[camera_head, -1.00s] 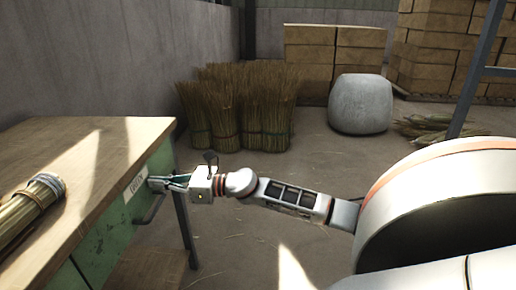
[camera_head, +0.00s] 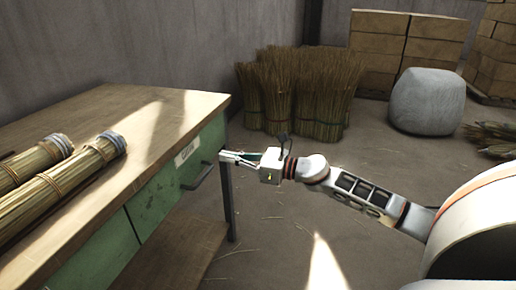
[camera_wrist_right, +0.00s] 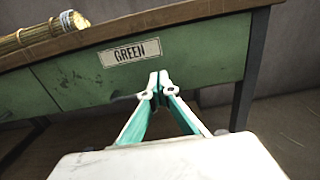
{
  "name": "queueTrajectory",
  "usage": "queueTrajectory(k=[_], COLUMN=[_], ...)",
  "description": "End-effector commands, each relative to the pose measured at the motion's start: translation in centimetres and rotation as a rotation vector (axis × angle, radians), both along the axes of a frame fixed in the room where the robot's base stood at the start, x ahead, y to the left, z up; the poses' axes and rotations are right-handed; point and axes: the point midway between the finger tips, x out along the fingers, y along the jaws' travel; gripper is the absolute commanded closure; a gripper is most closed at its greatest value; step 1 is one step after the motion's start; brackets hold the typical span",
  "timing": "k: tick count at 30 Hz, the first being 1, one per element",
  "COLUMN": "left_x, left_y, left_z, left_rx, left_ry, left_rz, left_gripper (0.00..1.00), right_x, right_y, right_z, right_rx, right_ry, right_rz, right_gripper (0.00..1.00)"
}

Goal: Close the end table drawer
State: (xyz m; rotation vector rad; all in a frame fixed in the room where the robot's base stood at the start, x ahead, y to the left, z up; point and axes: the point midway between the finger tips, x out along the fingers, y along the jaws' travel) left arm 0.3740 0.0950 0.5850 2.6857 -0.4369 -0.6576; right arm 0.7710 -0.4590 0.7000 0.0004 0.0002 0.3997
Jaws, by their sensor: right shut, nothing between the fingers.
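The end table (camera_head: 150,105) has a wooden top and green drawer fronts, and stands at the left in the head view. The drawer (camera_head: 165,185) with the label "GREEN" (camera_head: 187,152) has a dark handle (camera_head: 202,177). Its front looks about flush with the table side; I cannot tell if a small gap is left. My right gripper (camera_head: 222,156) is shut and empty, its tips at the drawer front, right of the label and handle. In the right wrist view the shut fingertips (camera_wrist_right: 158,77) overlap the drawer front (camera_wrist_right: 205,55); contact is unclear. My left gripper is out of view.
Tied straw bundles (camera_head: 85,170) lie on the tabletop. Upright broom straw bundles (camera_head: 295,95) stand behind the table, with a grey rounded block (camera_head: 428,103) and stacked boxes (camera_head: 405,40) further back. A table leg (camera_head: 228,200) stands below my gripper.

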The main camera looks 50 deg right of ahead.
Motion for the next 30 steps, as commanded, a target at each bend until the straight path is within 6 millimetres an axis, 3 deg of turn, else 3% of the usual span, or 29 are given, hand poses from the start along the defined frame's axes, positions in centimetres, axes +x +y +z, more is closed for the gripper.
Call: queueTrajectory(k=[9,15,26,28,30], left_x=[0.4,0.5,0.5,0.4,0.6], left_y=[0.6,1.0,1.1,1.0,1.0], left_z=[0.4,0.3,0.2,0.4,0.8], left_rx=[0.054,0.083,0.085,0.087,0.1], left_ry=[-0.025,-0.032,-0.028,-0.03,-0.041], left_rz=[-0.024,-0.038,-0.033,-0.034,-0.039], left_gripper=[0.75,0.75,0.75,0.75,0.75], right_x=[-4.5,-6.2,-6.6,-6.5,-6.2], right_y=[-1.9,-2.6,-2.8,-2.8,-2.8], right_z=[0.0,0.0,0.0,1.0,3.5], right_rx=[0.001,0.001,0.0,0.001,0.001], right_ry=[0.0,-0.001,-0.001,-0.013,-0.043], right_rz=[-0.001,0.0,0.0,0.0,0.0], right_gripper=[1.0,1.0,1.0,1.0,1.0])
